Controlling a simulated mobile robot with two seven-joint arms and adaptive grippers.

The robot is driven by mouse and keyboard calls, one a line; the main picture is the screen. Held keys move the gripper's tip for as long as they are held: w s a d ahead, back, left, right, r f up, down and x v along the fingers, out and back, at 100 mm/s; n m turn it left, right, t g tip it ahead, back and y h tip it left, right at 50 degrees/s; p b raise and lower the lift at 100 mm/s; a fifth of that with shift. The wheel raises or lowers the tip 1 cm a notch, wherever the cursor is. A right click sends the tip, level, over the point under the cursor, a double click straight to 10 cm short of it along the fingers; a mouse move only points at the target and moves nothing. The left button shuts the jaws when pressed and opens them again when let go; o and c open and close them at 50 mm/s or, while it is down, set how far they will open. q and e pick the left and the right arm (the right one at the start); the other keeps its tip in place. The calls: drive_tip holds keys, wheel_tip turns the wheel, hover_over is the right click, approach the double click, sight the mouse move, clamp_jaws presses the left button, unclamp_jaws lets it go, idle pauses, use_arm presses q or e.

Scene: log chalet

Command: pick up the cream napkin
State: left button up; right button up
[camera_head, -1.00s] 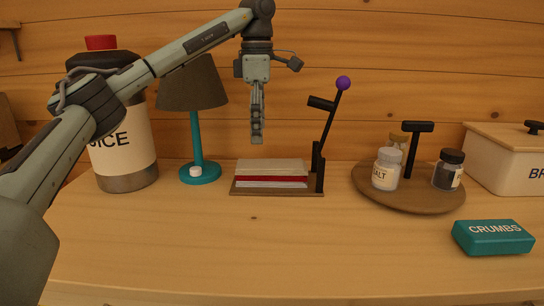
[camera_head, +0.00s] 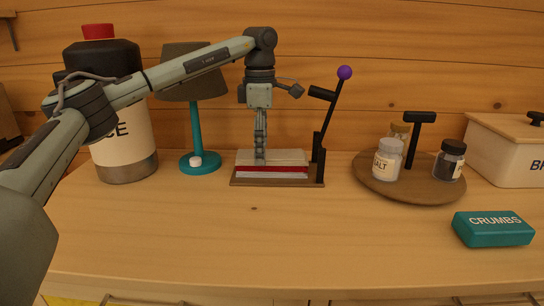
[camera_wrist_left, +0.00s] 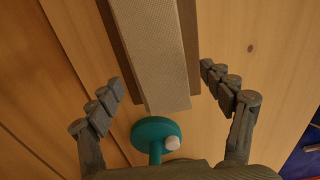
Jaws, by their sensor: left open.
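The cream napkin (camera_head: 285,154) lies flat on top of a stack, above a red layer (camera_head: 290,169) and a white layer (camera_head: 290,175), in a wooden holder (camera_head: 240,183). In the left wrist view the cream napkin (camera_wrist_left: 150,45) runs away between the fingers. My left gripper (camera_head: 260,160) points down, open, at the left half of the stack. In the wrist view the fingers of my left gripper (camera_wrist_left: 164,88) stand apart on either side of the napkin, with gaps. I cannot tell how far above the table the tips are. My right gripper is not in view.
The holder's black lever with purple knob (camera_head: 344,73) rises right of the stack. A teal lamp (camera_head: 196,130) and juice jar (camera_head: 128,150) stand left. A round tray (camera_head: 405,192) with shakers, a bin (camera_head: 505,150) and a crumbs box (camera_head: 494,236) are right. The front table is clear.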

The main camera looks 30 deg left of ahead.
use_arm(q)
drive_tip(key=c, duration=1)
drive_tip(key=shift+r, duration=0.1)
drive_tip(key=shift+c, duration=0.2)
